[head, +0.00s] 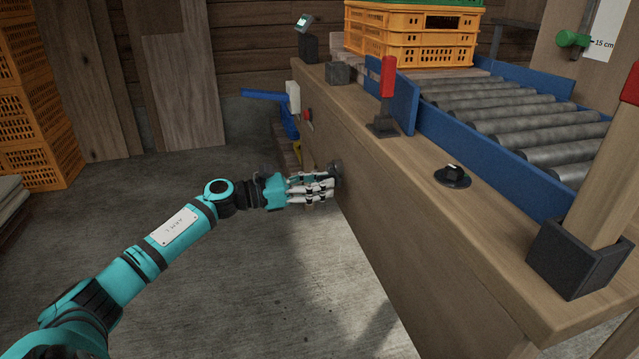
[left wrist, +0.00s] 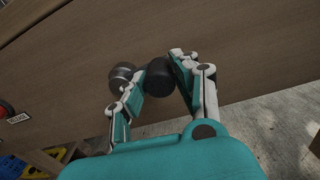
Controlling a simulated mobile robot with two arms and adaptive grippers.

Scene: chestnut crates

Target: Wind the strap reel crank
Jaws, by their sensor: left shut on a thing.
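The strap reel crank is on the side panel of the wooden bench. In the left wrist view its dark cylindrical grip (left wrist: 158,75) lies between my left gripper's fingers, beside a round metallic hub (left wrist: 122,76). My left gripper (head: 328,187) is shut on the grip, close against the panel in the head view. There the fingers hide most of the crank, and only a dark round part (head: 336,170) shows behind them. The strap itself cannot be made out. My right gripper is in neither view.
The wooden bench (head: 400,245) carries a roller conveyor (head: 520,120) with an orange crate (head: 410,45). A red button (head: 308,115) is farther along the panel. Orange crates (head: 35,120) stand left; the floor between is clear.

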